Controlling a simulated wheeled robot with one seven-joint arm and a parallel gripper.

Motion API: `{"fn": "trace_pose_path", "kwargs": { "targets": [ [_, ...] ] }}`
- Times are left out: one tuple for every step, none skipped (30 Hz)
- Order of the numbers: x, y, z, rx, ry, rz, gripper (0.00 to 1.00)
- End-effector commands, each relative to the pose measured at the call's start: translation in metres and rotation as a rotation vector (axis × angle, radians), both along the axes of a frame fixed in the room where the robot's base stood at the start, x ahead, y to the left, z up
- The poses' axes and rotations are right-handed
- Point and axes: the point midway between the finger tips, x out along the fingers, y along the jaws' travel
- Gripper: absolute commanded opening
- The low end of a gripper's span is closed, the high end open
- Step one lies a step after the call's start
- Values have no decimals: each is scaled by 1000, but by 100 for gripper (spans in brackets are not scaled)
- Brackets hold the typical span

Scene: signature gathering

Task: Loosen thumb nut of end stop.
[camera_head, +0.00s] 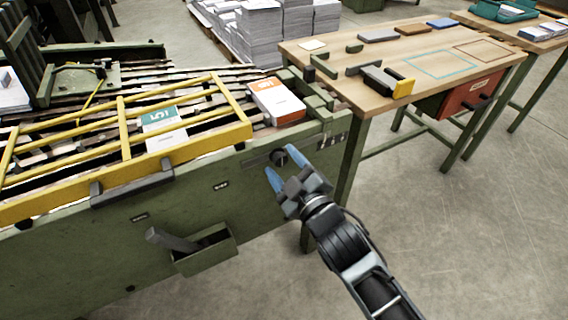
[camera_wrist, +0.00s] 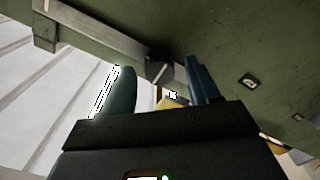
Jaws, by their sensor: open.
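The thumb nut (camera_head: 279,157) is a dark round knob on the green side panel of the machine, near its right end. In the wrist view the thumb nut (camera_wrist: 158,69) sits on a grey metal strip (camera_wrist: 100,30). My gripper (camera_head: 286,167) is open, with its two blue fingers pointing at the panel close to the nut. In the wrist view the nut appears between the fingertips, nearer the right one. I cannot tell whether either finger touches it. The green end stop (camera_head: 314,100) appears to be the frame at the bed's right end, beside an orange-and-white packet (camera_head: 276,101).
A yellow guard frame (camera_head: 124,128) lies over the slatted bed, with a teal-and-white packet (camera_head: 163,130) beneath. A green bin (camera_head: 206,250) with a grey handle juts from the panel. A wooden table (camera_head: 440,48) stands right. The floor (camera_head: 470,230) at right is clear.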

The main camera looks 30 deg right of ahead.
Motion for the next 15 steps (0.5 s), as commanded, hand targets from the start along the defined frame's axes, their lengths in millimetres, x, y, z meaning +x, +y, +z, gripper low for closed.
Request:
{"fn": "trace_pose_path", "kwargs": {
  "targets": [
    [-5,0,-1,0,2,-1,61],
    [-9,-1,-1,-1,3,-1,61],
    [-14,-1,-1,-1,4,-2,61],
    [-19,-1,-1,-1,3,-3,61],
    [-24,-1,-1,-1,3,-3,61],
    [-31,-1,-2,-2,4,-1,61],
    [-36,-1,-1,-2,3,-1,61],
    [-40,-1,-1,-1,2,-2,61],
    [-47,-1,-1,-1,4,-2,61],
    [-51,-1,-1,0,2,-2,61],
    [-55,-1,-1,0,3,-1,61],
    [-60,-1,-1,0,3,-1,61],
    [-63,-1,-1,0,3,-1,61],
    [-66,0,-1,0,3,-1,61],
    [-69,0,-1,0,2,-1,61]
  ]
}}
